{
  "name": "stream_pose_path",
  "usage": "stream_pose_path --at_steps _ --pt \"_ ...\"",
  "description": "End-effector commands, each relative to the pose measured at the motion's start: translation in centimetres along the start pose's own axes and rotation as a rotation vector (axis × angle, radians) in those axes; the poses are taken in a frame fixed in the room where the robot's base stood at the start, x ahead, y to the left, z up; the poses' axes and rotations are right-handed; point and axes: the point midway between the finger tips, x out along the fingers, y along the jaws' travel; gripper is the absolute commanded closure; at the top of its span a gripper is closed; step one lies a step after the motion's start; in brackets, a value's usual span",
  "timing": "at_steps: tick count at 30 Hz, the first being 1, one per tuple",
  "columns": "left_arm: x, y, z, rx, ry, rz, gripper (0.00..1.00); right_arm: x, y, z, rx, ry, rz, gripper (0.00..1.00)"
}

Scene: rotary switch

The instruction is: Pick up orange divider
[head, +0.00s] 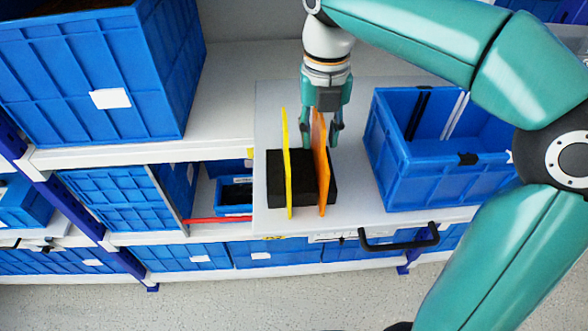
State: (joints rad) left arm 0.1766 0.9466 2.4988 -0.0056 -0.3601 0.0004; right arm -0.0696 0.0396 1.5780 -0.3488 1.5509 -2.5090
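The orange divider (321,172) is a thin upright panel standing in the right part of a black block (305,190) on a light grey tray surface. A yellow divider (286,165) stands upright to its left in the same block. My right gripper (320,140) points down over the top of the orange divider, with one finger on each side of it. The fingers are spread apart, and the divider's upper part shows between them. I cannot tell whether either finger touches it. My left gripper is out of the view.
A blue crate (400,180) with black and white slotted strips inside stands right of the block. The tray (350,208) has a black handle (400,240) at its front. Large blue bins (150,75) fill the shelves at left. A red bar (218,220) lies left of the tray.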

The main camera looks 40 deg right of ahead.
Motion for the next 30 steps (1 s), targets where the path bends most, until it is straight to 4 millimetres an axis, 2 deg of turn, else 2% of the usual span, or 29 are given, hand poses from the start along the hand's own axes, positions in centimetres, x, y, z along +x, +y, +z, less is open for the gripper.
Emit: stream_pose_path --at_steps 3,9,30 --pt "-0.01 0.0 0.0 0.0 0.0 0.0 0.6 -0.04 0.03 0.0 -0.001 0.0 0.0 0.66" --pt "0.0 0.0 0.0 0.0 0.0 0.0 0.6 -0.05 0.07 0.0 -0.002 0.0 0.0 1.0" --pt "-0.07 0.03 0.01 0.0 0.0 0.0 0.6 -0.59 0.15 0.05 -0.003 -0.002 0.001 1.0"
